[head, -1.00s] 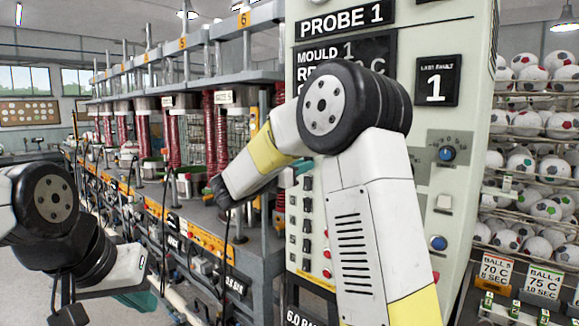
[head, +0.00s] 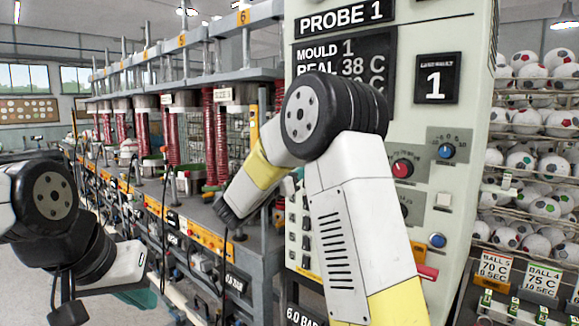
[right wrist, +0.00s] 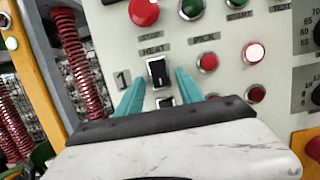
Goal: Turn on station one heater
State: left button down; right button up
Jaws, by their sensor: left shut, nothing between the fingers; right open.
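The station one heat switch (right wrist: 157,72) is a black rocker in a pale plate, under the HEAT label and beside a "1" tag in the right wrist view. My right gripper (right wrist: 159,90) is open, its teal fingers on either side of the column just below that switch; contact cannot be told. A second black rocker (right wrist: 165,102) shows partly between the fingers. In the head view my right arm covers much of the control panel (head: 470,100), and my right fingertips are mostly hidden. My left gripper (head: 140,298) is low at left, shut and empty, away from the panel.
Red lamps stand right of the switches; one (right wrist: 254,52) glows bright. A big red button (right wrist: 143,12) and green button (right wrist: 191,8) sit above. The press row (head: 190,180) with red coils extends left. A ball rack (head: 530,150) stands right.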

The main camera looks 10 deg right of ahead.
jog(key=v, duration=0.7)
jog(key=shift+s+a, duration=0.2)
jog(key=shift+a, duration=0.1)
jog(key=shift+d, duration=0.1)
